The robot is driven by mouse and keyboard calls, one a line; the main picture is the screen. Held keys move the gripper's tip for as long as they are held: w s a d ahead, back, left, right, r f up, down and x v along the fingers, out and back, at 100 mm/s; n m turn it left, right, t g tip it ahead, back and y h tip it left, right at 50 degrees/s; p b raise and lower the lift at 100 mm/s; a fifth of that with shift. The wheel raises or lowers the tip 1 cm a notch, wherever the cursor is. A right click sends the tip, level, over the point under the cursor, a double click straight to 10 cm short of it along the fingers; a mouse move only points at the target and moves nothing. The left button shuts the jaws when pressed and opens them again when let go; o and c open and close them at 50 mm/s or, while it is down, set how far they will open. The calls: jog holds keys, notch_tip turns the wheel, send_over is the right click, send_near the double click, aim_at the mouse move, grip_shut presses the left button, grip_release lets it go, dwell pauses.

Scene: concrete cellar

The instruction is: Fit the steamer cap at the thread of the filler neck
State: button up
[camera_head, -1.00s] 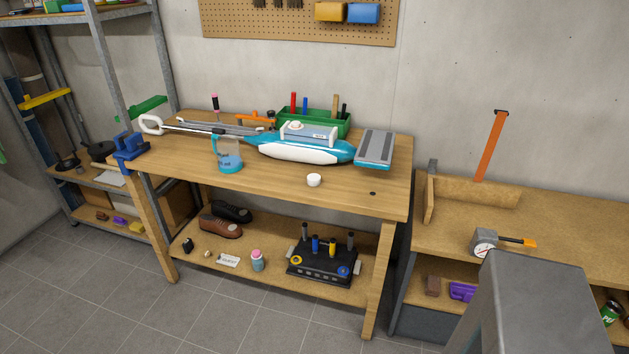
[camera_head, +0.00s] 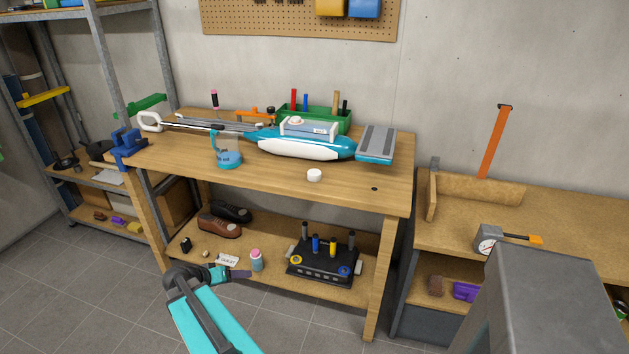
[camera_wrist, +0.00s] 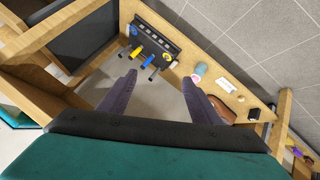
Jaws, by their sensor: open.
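The teal-and-white steamer (camera_head: 305,148) lies on its side along the back of the wooden workbench. A small pale round fitting, which looks like the filler neck (camera_head: 296,121), shows on top of its body; its thread is too small to make out. A small white cap (camera_head: 314,175), apparently the steamer cap, sits on the bench top in front of the steamer, apart from it. My gripper (camera_head: 243,274) is in front of the bench, below the bench top and near the lower shelf. In the wrist view my gripper (camera_wrist: 158,76) is open, with nothing between its dark fingers.
A blue measuring jug (camera_head: 228,158) stands left of the cap. A green tool bin (camera_head: 325,116) is behind the steamer. The workbench (camera_head: 270,185) has clear wood around the cap. Its lower shelf holds shoes, a small jar (camera_head: 256,260) and a black tool rack (camera_head: 322,262).

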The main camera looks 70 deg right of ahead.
jog(key=s+d+r+m+h+b, duration=0.1)
jog(key=s+d+r+m+h, duration=0.25)
jog(key=d+r, duration=0.85)
jog(key=m+g+h+b, duration=0.1)
jog(key=m+g+h, duration=0.2)
jog(key=m, duration=0.3)
send_near(313, 173)
jog(key=a+r, duration=0.1)
jog(key=a, duration=0.2)
jog(key=shift+w+d+n, duration=0.15)
jog(key=shift+w+n, duration=0.1)
jog(key=shift+w, duration=0.2)
jog(key=p+x, duration=0.2)
jog(key=x, duration=0.6)
jog(key=shift+s+d+f, duration=0.1)
jog(key=shift+d+f, duration=0.05)
jog(key=shift+d, duration=0.15)
jog(key=shift+d, duration=0.1)
jog(key=shift+f+p+x, duration=0.2)
jog(key=shift+p+x, duration=1.15)
jog(key=shift+x, duration=1.15)
